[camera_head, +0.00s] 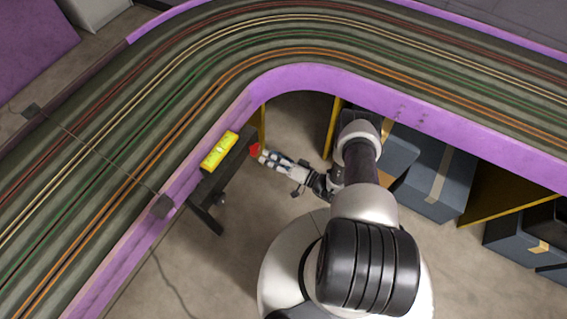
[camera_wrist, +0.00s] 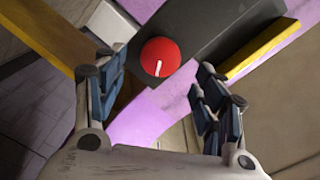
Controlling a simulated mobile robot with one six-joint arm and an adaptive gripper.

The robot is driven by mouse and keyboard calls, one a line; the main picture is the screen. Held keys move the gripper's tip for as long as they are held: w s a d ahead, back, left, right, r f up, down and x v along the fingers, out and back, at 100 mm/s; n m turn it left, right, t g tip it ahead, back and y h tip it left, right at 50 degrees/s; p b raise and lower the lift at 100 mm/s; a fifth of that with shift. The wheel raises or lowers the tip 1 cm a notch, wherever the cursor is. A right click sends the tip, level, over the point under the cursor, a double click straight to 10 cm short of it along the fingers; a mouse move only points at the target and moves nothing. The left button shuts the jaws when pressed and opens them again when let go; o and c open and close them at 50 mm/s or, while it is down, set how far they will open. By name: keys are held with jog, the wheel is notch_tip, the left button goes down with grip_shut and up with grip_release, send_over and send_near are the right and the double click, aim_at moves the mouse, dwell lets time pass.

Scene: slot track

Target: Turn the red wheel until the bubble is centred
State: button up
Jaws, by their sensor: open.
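The red wheel (camera_wrist: 160,57) has a white mark and sits on the end of a dark bracket (camera_wrist: 215,30) in the wrist view. In the head view a small red part of the wheel (camera_head: 255,150) shows at my fingertips. A yellow level (camera_head: 219,151) lies along the purple wall's edge; its bubble is too small to place. My gripper (camera_head: 268,156) reaches toward the wheel from the right. In the wrist view my gripper (camera_wrist: 158,82) is open, its fingers on either side below the wheel, apparently not touching it.
The slot track (camera_head: 150,110) with coloured lines curves behind, edged by a purple wall (camera_head: 300,78). A yellow post (camera_head: 262,125) stands close to the wheel. Dark boxes (camera_head: 440,180) stand under the track at right. Bare floor (camera_head: 190,270) lies at lower left.

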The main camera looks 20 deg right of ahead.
jog(key=v, duration=0.6)
jog(key=shift+s+d, duration=0.2)
jog(key=shift+s, duration=0.1)
jog(key=w+a+r+n+g+y, duration=0.15)
jog(key=r+g, duration=0.25)
jog(key=r, duration=0.6)
jog(key=a+r+n+g, duration=0.3)
jog(key=r+g, duration=0.2)
jog(key=r, duration=0.4)
jog(key=w+a+r+n+g+y, duration=0.1)
jog(key=a+r+n+g, duration=0.2)
jog(key=r, duration=0.7)
jog(key=s+r+m+t+h, duration=0.2)
jog(key=s+r+h, duration=1.1)
jog(key=s+r, duration=0.7)
jog(key=shift+s+d+r+m, duration=0.3)
jog(key=shift+s+d+m, duration=0.05)
jog(key=shift+m, duration=0.2)
